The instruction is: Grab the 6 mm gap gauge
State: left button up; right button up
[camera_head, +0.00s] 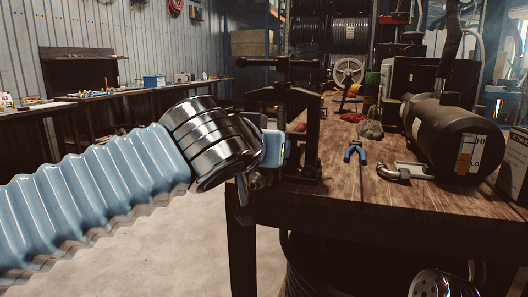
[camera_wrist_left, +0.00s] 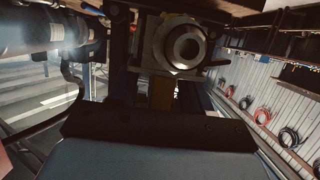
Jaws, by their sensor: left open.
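I cannot make out a 6 mm gap gauge for certain in either view. My left arm comes in from the left in the head view. Its left gripper (camera_head: 246,192) is partly hidden behind the wrist, at the table's near left corner beside a black upright press frame (camera_head: 312,125). It is open, and I see nothing held in it. The left wrist view shows a dark bar across my gripper's base and a round metal fitting with a hole (camera_wrist_left: 184,47) close ahead.
The wooden table (camera_head: 345,195) carries blue-handled pliers (camera_head: 355,152), a bent metal C-shaped tool (camera_head: 398,172) and a big dark cylinder (camera_head: 447,130) at the right. A long bench (camera_head: 130,92) runs along the left wall. Floor at the lower left is clear.

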pick_arm(q)
jog(key=shift+c, duration=0.3)
grip_shut()
